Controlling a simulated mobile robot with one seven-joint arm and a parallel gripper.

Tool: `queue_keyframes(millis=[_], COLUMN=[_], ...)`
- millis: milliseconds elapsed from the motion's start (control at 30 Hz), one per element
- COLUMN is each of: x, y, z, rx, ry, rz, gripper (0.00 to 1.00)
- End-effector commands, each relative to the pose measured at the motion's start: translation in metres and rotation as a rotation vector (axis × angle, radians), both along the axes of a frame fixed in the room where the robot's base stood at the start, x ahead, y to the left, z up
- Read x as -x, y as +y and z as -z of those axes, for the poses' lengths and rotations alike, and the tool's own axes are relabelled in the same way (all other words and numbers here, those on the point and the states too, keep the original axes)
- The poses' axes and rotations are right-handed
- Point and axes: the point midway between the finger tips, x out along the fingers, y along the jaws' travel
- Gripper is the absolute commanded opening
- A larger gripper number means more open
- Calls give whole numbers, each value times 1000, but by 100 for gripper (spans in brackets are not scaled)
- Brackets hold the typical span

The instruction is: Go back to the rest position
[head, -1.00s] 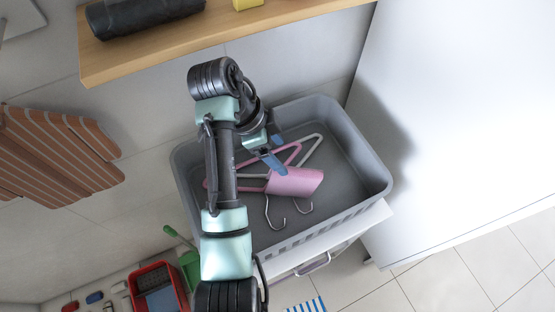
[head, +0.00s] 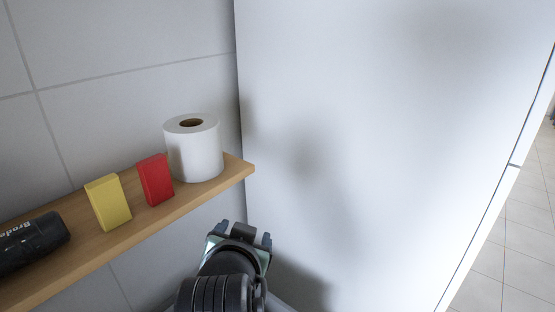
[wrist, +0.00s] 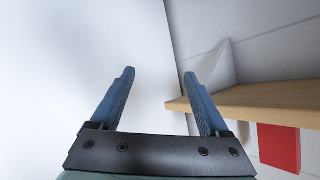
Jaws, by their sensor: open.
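My gripper (head: 245,232) is in the lower middle of the head view, just below the right end of the wooden shelf (head: 215,190). In the wrist view my gripper (wrist: 160,90) shows its two blue fingers spread apart with nothing between them. The fingers point towards the white panel (head: 370,130), and the shelf edge (wrist: 250,100) lies to the right of them.
On the shelf stand a white paper roll (head: 195,150), a red box (head: 155,180) and a yellow box (head: 108,202). A black cylinder (head: 32,242) lies at the left. Tiled floor (head: 515,230) shows at the far right.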

Motion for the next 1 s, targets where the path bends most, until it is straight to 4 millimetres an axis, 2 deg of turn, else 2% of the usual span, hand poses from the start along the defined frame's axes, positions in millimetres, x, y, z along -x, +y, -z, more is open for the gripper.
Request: queue_keyframes(millis=[33, 100, 167, 200, 300, 400, 500, 600, 700, 1000], x=[3, 13, 27, 32, 53, 85, 116, 140, 152, 155], y=[-22, -46, -64, -60, -58, -58, -58, -58, -58, -57], z=[-36, -84, -123, -156, -230, -290, -333, -358, -370, -373], rx=[70, 189, 302, 313, 317, 323, 325, 326, 326, 326], ry=[-128, -297, -432, -530, -761, -966, -1126, -1233, -1285, -1296], rz=[-24, -51, -55, -51, -16, 18, 45, 63, 72, 73], gripper=[79, 79, 79, 79, 79, 79, 79, 79, 79, 79])
